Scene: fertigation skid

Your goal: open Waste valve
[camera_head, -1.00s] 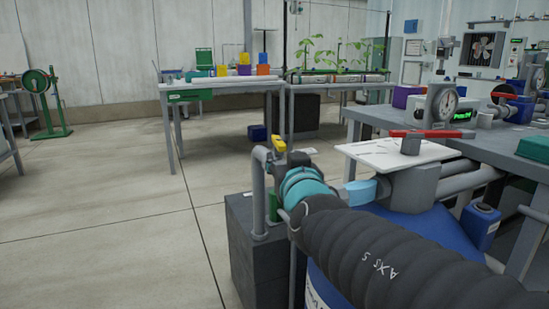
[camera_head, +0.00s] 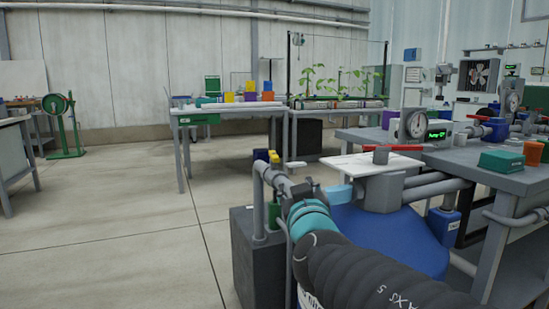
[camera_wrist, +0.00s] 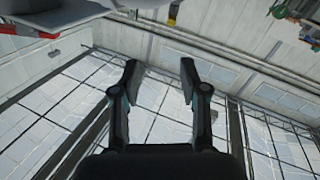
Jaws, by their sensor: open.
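A red lever handle (camera_head: 395,147) lies level above a white plate (camera_head: 370,164) on a grey fitting, right of my arm. A yellow handle (camera_head: 274,156) tops the grey pipe over the dark block, just left of my arm's end. No label reading Waste is legible, so I cannot tell which handle is the Waste valve's. My gripper (camera_wrist: 160,85) is open and empty in the wrist view, its two fingers apart. A red bar (camera_wrist: 30,28) shows at that view's upper left and a small yellow part (camera_wrist: 173,14) at its top. In the head view the fingers are not clearly visible.
A blue tank (camera_head: 385,235) stands below the plate and behind my arm. A dark block (camera_head: 258,260) carries the grey pipe (camera_head: 258,205). A bench with a gauge (camera_head: 416,123) and green box (camera_head: 502,160) stands right. Open floor lies left.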

